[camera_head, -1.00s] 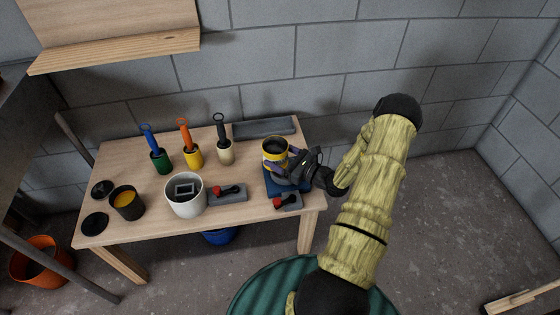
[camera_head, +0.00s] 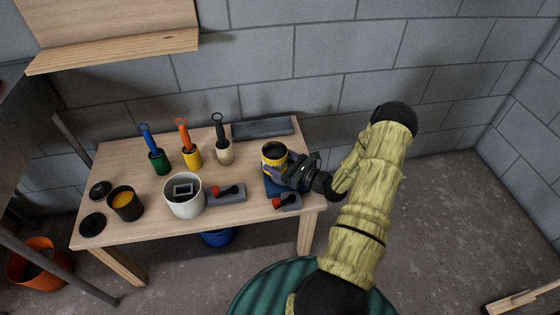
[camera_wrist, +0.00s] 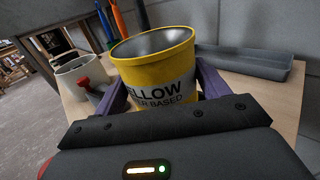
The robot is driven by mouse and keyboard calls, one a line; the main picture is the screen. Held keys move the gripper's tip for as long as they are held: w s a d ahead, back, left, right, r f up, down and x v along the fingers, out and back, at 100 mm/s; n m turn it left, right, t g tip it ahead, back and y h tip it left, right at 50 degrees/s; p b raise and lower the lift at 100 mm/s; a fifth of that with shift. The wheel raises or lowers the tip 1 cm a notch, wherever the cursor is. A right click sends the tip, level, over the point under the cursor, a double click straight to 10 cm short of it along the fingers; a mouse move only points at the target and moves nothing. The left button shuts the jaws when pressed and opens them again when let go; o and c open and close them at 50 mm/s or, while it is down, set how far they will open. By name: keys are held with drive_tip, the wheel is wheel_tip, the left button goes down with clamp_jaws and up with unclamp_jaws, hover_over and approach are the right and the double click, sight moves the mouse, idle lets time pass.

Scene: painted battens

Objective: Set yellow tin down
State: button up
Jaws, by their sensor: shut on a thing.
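The yellow tin (camera_head: 273,157) is a yellow cylinder with a pale band and an open dark top. In the wrist view the yellow tin (camera_wrist: 160,75) stands upright between the two purple fingers, with "YELLOW" lettering facing me. My gripper (camera_head: 283,166) is shut on the tin from the right; it also shows in the wrist view (camera_wrist: 160,90). The tin is over the right end of the wooden table, at the blue pad (camera_head: 270,187). The gripper hides much of the pad, and I cannot tell whether the tin's base touches it.
A white pot (camera_head: 185,205) and a grey block with a red-knobbed handle (camera_head: 237,194) stand left of the pad. Another such block (camera_head: 288,203) is in front. A grey tray (camera_head: 263,128) lies behind. Several coloured brush pots stand further left. An open tin (camera_head: 126,203) is front left.

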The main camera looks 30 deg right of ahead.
drive_tip(key=o, duration=1.3)
drive_tip(key=shift+s+f, duration=0.15)
drive_tip(key=shift+f, duration=0.45)
drive_tip(key=shift+r, duration=0.35)
drive_tip(key=shift+d+r+p, duration=0.1)
drive_tip(key=shift+r+p, duration=0.05)
drive_tip(key=shift+p, duration=0.15)
drive_tip(key=v, duration=0.4)
drive_tip(key=p+v, duration=0.1)
drive_tip(key=v, duration=0.2)
drive_tip(key=r+v, duration=0.1)
drive_tip(key=v, duration=0.3)
drive_tip(key=shift+s+d+f, duration=0.1)
drive_tip(key=shift+s+d, duration=0.05)
drive_tip(key=shift+s, duration=0.15)
